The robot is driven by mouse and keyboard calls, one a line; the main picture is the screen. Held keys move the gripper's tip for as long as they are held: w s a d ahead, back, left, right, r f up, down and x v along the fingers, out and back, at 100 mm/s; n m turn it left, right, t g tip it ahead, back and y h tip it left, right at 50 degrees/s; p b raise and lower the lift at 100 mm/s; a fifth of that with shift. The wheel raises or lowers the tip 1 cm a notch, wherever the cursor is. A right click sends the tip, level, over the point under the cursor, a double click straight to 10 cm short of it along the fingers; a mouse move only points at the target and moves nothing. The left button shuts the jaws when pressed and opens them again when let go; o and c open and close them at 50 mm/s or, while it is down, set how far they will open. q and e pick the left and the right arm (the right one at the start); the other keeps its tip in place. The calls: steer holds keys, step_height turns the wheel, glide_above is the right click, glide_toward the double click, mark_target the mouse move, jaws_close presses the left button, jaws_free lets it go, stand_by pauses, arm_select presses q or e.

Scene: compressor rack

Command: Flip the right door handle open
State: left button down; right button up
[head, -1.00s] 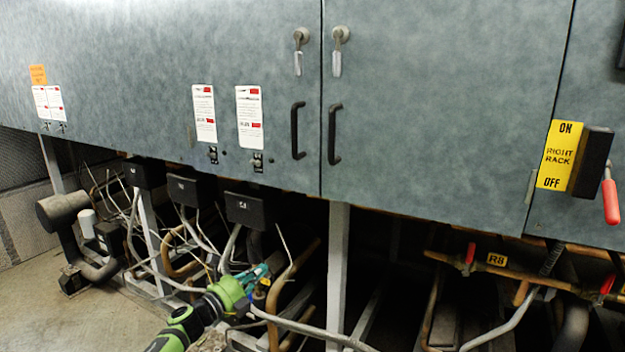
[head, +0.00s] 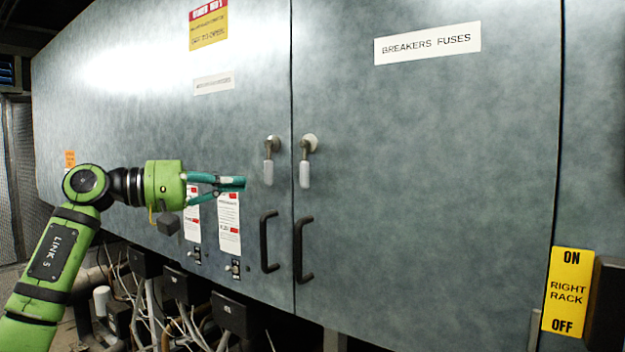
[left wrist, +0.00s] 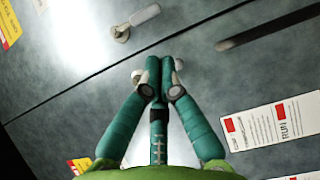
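The right door's handle (head: 306,165) is a metal latch with a pale grip, hanging down beside the door seam. In the left wrist view this handle (left wrist: 140,19) shows past the seam, beyond the fingertips. A matching left door handle (head: 269,162) hangs across the seam; in the left wrist view it is mostly hidden behind the fingers. My left gripper (head: 238,184) has teal fingers and is in front of the left door, left of both handles and apart from the right one. In the left wrist view its fingertips (left wrist: 164,68) are together, with nothing visible between them. My right gripper is not in view.
Two dark pull handles, left (head: 266,241) and right (head: 303,250), stick out below the latches. A black switch box (head: 607,305) stands at the lower right by a yellow label (head: 567,291). Pipes and cables run under the cabinet. Space before the right door looks clear.

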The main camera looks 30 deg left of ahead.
mark_target(305, 164)
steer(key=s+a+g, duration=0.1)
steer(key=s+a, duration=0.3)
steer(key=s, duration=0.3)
arm_select(q)
steer(key=p+x, duration=0.1)
steer(key=x, duration=0.1)
steer(key=p+x, duration=0.1)
steer(key=x, duration=0.2)
steer(key=p+x, duration=0.2)
steer(key=x, duration=0.1)
steer(key=shift+d+r, duration=0.15)
steer(key=shift+r, duration=0.1)
steer(key=shift+w+d, duration=0.15)
steer(key=shift+f, duration=0.1)
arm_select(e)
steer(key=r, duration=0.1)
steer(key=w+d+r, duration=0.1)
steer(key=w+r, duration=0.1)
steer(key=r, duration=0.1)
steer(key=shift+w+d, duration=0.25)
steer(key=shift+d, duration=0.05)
arm_select(q)
steer(key=shift+w+f, duration=0.15)
steer(key=shift+w, duration=0.05)
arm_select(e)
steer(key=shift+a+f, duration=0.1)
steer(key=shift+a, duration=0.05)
